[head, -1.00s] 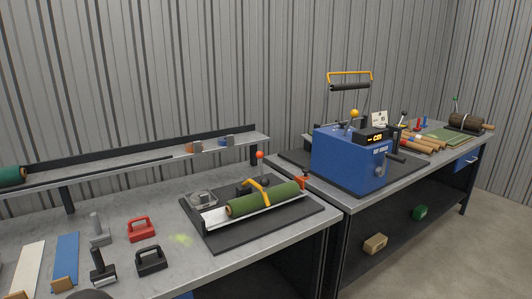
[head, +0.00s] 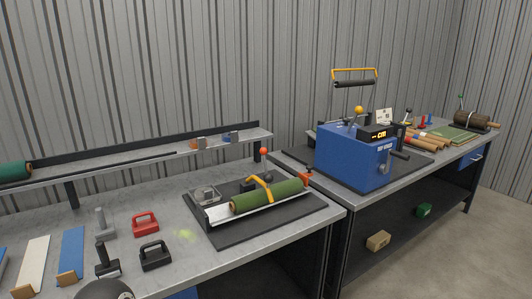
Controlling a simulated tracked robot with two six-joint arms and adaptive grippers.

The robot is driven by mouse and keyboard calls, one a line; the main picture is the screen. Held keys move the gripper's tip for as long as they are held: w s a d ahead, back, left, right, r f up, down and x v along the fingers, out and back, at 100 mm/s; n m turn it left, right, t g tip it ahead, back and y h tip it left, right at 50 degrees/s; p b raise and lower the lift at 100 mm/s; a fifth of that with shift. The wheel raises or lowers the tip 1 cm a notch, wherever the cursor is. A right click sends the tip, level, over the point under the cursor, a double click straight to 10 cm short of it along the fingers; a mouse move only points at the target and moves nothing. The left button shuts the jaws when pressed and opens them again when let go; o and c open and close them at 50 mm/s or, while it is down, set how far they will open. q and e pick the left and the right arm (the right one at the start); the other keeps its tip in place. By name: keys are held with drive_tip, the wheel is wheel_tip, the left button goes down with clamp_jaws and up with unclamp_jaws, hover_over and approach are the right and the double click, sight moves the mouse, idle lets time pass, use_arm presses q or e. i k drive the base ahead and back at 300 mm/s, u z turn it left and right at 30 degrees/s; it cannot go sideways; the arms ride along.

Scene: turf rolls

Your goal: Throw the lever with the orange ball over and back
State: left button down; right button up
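A lever with an orange-red ball (head: 263,151) on top stands upright at the back of a dark mat (head: 232,233) on the near bench. In front of it, a green turf roll (head: 272,196) lies in a pale metal tray, with a yellow curved clamp (head: 260,184) over it. The foot of the lever is partly hidden behind the roll and clamp. A second, yellow-orange ball (head: 359,110) tops the blue machine to the right. Neither gripper shows; a dark rounded part, probably mine, cuts into the bottom edge at left.
Red (head: 145,222) and black (head: 155,256) handled blocks, a roller tool (head: 106,259) and boards lie at the left of the near bench. A raised shelf (head: 120,160) runs behind. The blue machine (head: 352,160) stands on the right bench.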

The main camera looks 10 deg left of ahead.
sight(264, 151)
drive_tip(key=u, duration=1.3)
drive_tip(key=i, duration=0.15)
drive_tip(key=z, duration=2.85)
drive_tip(key=k, duration=0.95)
drive_tip(key=u, duration=0.75)
drive_tip(key=i, duration=1)
drive_tip(key=u, duration=0.15)
